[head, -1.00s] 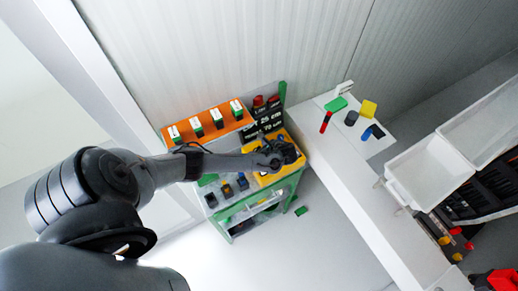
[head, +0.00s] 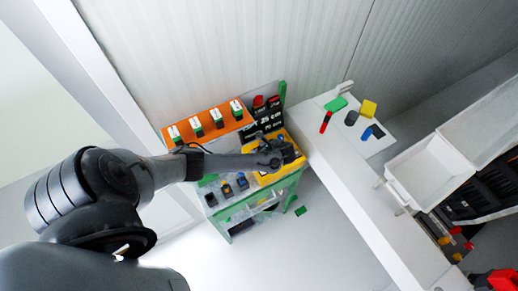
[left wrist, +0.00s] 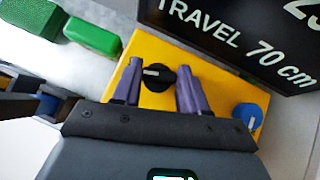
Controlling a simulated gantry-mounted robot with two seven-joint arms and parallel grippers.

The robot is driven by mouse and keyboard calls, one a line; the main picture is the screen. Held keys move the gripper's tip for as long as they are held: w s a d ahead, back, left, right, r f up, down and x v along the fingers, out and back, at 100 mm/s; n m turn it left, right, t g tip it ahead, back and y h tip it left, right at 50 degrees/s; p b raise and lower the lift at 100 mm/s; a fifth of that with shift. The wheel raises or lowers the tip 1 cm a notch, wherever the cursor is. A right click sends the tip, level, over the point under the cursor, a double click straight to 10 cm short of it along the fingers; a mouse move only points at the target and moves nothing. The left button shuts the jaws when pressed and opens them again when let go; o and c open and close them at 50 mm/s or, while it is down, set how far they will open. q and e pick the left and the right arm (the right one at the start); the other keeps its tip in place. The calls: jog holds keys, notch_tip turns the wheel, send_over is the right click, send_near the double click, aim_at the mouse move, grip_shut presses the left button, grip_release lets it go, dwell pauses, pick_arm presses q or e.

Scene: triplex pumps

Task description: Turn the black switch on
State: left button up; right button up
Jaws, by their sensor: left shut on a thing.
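The black switch (left wrist: 158,75) is a round knob with a short white mark, set on a yellow panel (left wrist: 150,45). In the left wrist view its mark lies roughly level across the picture. My left gripper (left wrist: 159,82) has its two purple fingers on either side of the knob and is shut on it. In the head view my left gripper (head: 280,158) is over the yellow panel (head: 265,179) and hides most of the switch. My right gripper is in neither view.
A blue knob (left wrist: 247,116) sits on the same panel, right of my fingers. A black sign (left wrist: 240,35) with white text stands beyond it. Green blocks (left wrist: 92,37) lie to the upper left. In the head view a white table (head: 345,185) stands right of the green cart (head: 225,217).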

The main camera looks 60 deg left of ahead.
pick_arm(q)
jog(key=shift+n+g, duration=0.3)
jog(key=shift+w+n+g, duration=0.15)
jog(key=shift+n+g, duration=0.25)
jog(key=shift+n, duration=0.2)
jog(key=shift+w+n+g+h+b, duration=0.1)
jog(key=shift+n+g+h+b, duration=0.3)
jog(key=shift+n+g+h, duration=0.6)
jog(key=n+g+b, duration=0.1)
jog(key=n, duration=0.1)
jog(key=n+h+b, duration=0.1)
jog(key=n, duration=0.1)
jog(key=shift+w+a+g+h, duration=0.1)
jog(key=shift+a+g+h, duration=0.1)
jog(key=shift+g+h, duration=0.15)
jog(key=shift+n+h, duration=0.25)
jog(key=shift+n, duration=0.15)
jog(key=o, duration=1.1)
jog(key=shift+c, duration=0.2)
